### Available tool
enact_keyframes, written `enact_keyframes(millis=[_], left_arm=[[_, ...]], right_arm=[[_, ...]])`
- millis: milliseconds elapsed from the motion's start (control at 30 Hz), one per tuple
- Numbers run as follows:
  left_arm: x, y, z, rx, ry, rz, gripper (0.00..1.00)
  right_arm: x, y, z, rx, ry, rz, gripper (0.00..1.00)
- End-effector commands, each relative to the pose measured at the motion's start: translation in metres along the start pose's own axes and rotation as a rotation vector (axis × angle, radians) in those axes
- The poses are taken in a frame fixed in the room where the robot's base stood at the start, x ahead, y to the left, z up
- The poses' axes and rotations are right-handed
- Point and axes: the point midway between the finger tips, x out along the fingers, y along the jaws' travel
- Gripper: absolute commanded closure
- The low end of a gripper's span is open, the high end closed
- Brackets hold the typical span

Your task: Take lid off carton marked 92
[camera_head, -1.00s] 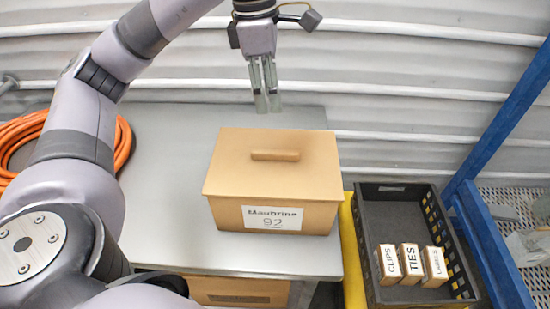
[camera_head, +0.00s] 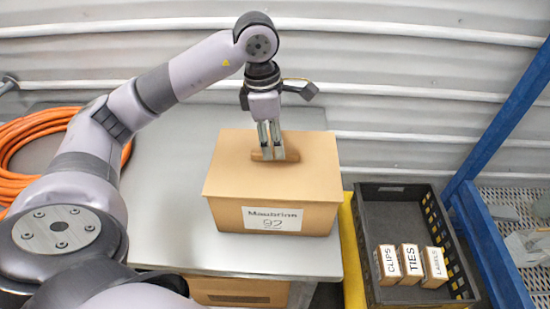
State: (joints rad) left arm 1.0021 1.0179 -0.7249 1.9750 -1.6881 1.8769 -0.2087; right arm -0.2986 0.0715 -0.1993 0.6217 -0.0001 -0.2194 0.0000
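The carton marked 92 (camera_head: 230,214) is a tan box on the grey metal table, with a white label on its front. Its lid (camera_head: 232,170) is on, flat, with a short wooden bar handle (camera_head: 292,155) on top. My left gripper (camera_head: 273,156) points down at the handle. Its two fingertips overlap the middle of the bar and hide part of it. I cannot tell whether the fingers are closed on the bar or only around it. My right gripper is out of view.
The grey table (camera_head: 165,215) is clear left of the carton. An orange hose coil (camera_head: 30,127) lies at the far left. At right, a black crate (camera_head: 385,210) holds small boxes marked CLIPS, TIES and LABELS, beside a blue frame (camera_head: 490,240). A corrugated wall stands behind.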

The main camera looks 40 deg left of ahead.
Motion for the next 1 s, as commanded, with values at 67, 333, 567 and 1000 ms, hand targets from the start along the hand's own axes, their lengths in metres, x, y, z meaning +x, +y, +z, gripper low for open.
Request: enact_keyframes(millis=[67, 333, 567, 1000], left_arm=[[0.007, -0.001, -0.003, 0.000, 0.003, -0.004, 0.63], [0.029, 0.000, -0.002, 0.001, 0.000, 0.001, 0.63], [0.029, 0.000, -0.002, 0.001, 0.000, 0.000, 0.69], [0.029, 0.000, -0.002, 0.001, 0.000, 0.000, 0.98]], right_arm=[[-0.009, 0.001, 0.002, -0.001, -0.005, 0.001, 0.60], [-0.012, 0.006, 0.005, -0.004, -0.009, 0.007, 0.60], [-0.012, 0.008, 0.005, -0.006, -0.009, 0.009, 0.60], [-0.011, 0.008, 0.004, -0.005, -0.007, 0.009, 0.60]])
